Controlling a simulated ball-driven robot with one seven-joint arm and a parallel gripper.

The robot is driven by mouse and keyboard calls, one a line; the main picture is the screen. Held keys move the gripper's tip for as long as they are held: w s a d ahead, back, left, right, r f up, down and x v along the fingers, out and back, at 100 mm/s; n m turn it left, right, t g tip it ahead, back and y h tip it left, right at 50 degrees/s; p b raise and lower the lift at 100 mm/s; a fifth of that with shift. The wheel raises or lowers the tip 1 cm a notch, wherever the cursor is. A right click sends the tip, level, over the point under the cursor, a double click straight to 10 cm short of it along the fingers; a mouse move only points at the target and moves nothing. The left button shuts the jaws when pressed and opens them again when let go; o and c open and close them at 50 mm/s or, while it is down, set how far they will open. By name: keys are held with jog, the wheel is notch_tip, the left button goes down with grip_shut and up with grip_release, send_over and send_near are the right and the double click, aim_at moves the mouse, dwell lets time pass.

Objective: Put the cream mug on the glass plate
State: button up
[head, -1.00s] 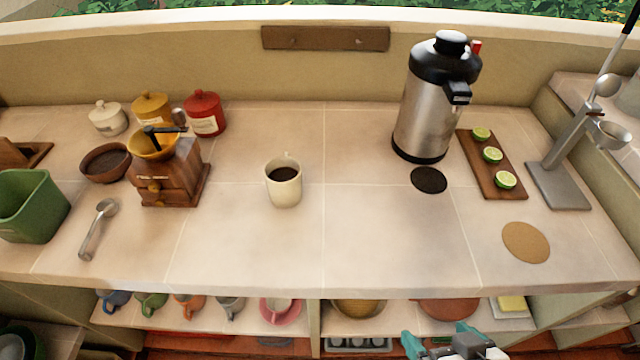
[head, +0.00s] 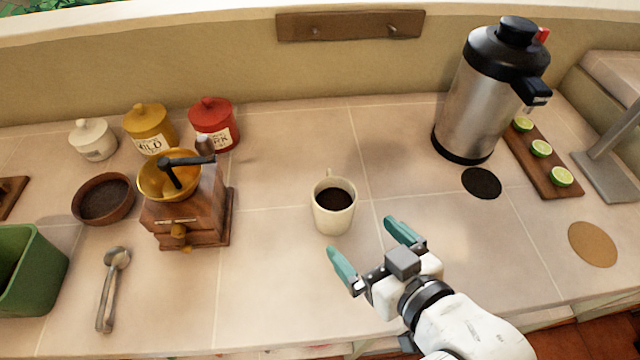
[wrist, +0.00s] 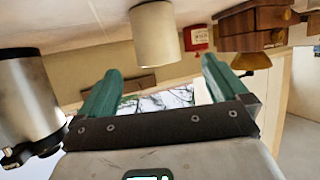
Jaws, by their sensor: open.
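The cream mug (head: 334,212) stands upright on the tiled counter with dark liquid in it. Its handle points to the back. My gripper (head: 366,240) is open and empty, in front of the mug and a little to its right, with teal fingers apart and not touching it. In the wrist view the mug (wrist: 156,36) shows upside down just beyond and between the open fingers (wrist: 158,85). I do not see a glass plate in any view.
A wooden grinder (head: 188,208) stands left of the mug, with a spoon (head: 110,285) nearer the front. A steel urn (head: 478,105) and a lime board (head: 540,165) are at the back right. The counter right of the mug holds a black disc (head: 481,183) and a cork disc (head: 593,244).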

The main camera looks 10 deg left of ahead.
aim_at(342, 216)
jog(key=x, duration=0.6)
jog(key=shift+w+r, duration=0.15)
jog(key=shift+r, duration=0.05)
jog(key=shift+d+p+x, duration=0.2)
jog(key=shift+p+x, duration=0.5)
jog(key=shift+x, duration=1.95)
jog(key=shift+w, duration=0.1)
jog(key=c, duration=1.4)
jog(key=shift+r, duration=0.2)
jog(key=shift+c, duration=0.2)
